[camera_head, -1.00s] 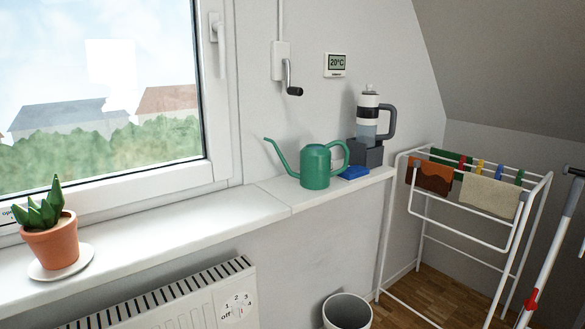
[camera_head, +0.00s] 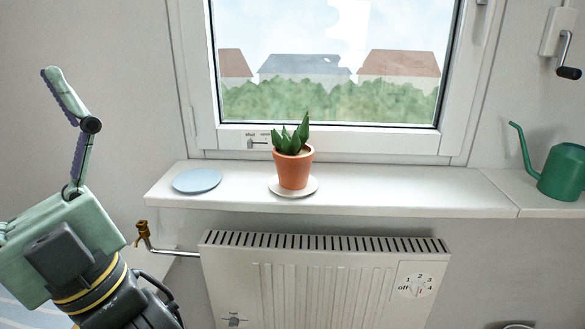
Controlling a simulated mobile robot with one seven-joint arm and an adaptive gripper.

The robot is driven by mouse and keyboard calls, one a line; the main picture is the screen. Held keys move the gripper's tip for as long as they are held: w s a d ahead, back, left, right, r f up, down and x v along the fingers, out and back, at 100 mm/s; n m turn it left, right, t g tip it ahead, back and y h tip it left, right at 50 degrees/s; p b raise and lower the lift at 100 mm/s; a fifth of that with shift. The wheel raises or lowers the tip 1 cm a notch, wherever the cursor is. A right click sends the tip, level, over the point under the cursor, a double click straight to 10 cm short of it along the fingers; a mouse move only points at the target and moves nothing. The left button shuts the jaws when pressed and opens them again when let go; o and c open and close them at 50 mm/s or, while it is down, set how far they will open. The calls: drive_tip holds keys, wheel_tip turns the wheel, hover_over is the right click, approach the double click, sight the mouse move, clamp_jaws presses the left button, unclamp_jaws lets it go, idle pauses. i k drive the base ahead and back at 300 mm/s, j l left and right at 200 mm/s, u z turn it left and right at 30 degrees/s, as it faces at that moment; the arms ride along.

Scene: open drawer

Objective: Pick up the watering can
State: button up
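The green watering can (camera_head: 563,172) stands on the right part of the window sill, cut off by the picture's right edge. Its thin spout points left, and its handle is out of view. My gripper (camera_head: 52,76) is at the far left, pointing up, well apart from the can. I see its bent finger side-on, with nothing visible held. Whether the fingers are open or shut does not show.
A potted succulent (camera_head: 293,168) on a white saucer (camera_head: 309,188) and a blue plate (camera_head: 197,181) stand on the sill (camera_head: 420,194). The radiator (camera_head: 325,285) is below, with a brass valve (camera_head: 142,231) at its left. A crank (camera_head: 568,72) hangs on the wall above the can. The sill between pot and can is clear.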

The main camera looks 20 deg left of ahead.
sight(562, 177)
drive_tip(key=i+l, duration=0.1)
drive_tip(key=l, duration=0.3)
drive_tip(key=i+l+z, duration=0.15)
drive_tip(key=l, duration=0.3)
drive_tip(key=i+l, duration=0.1)
drive_tip(key=l, duration=0.3)
drive_tip(key=i+l+z, duration=0.1)
drive_tip(key=l, duration=0.3)
drive_tip(key=i+l, duration=0.2)
drive_tip(key=l, duration=0.2)
drive_tip(key=i+l+z, duration=0.15)
drive_tip(key=l, duration=0.25)
drive_tip(key=i+l, duration=0.15)
drive_tip(key=l, duration=0.25)
drive_tip(key=i+l+z, duration=0.1)
drive_tip(key=l, duration=0.3)
drive_tip(key=i, duration=0.05)
